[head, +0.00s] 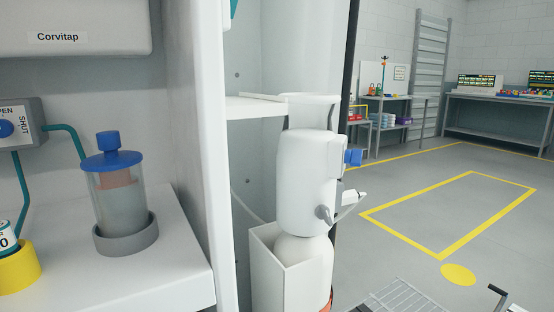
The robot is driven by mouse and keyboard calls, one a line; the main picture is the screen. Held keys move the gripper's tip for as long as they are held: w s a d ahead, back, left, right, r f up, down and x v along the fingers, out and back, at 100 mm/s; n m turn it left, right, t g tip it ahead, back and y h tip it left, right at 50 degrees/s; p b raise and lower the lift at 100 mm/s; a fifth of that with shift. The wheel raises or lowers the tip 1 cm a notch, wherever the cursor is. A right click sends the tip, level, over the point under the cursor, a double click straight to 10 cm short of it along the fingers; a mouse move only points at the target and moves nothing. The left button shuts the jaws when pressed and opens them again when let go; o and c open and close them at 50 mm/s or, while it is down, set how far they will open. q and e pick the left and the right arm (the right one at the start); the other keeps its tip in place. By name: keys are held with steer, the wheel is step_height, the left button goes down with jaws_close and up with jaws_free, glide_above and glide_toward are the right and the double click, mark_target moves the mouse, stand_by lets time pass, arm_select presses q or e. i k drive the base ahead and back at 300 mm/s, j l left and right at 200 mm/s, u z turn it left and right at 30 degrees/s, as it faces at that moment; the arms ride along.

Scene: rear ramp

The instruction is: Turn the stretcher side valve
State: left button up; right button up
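A grey valve box (33,120) with a round blue knob (6,129) is at the far left edge, partly cut off by the frame. "SHUT" is printed at its right side, and part of "OPEN" shows at the top. Teal hoses (68,131) run from it to the right and down. I cannot tell which way the knob points, nor whether this is the stretcher side valve. Neither of my grippers shows in the head view.
A clear canister (122,198) with a blue lid stands in a grey ring on a white counter (165,250), with a yellow holder (20,270) beside it. A white wall edge (205,150) separates this from a white unit (308,180). Open floor (450,215) lies right.

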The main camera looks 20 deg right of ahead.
mark_target(322, 212)
steer(key=u, duration=0.2)
steer(key=l+u, duration=0.4)
steer(key=l, duration=0.2)
steer(key=k+l+u, duration=0.15)
steer(key=l+u, duration=0.2)
steer(key=l, duration=0.15)
steer(key=k+l, duration=0.1)
steer(key=l, duration=0.65)
steer(key=k+l+u, duration=0.1)
steer(key=l, duration=0.3)
steer(key=k+l, duration=0.15)
steer(key=l, duration=0.2)
steer(key=k+l, duration=0.1)
steer(key=l, duration=0.25)
steer(key=k+l+u, duration=0.1)
steer(key=l, duration=0.3)
steer(key=k+j+z, duration=0.15)
steer(key=z, duration=0.2)
steer(key=j, duration=0.1)
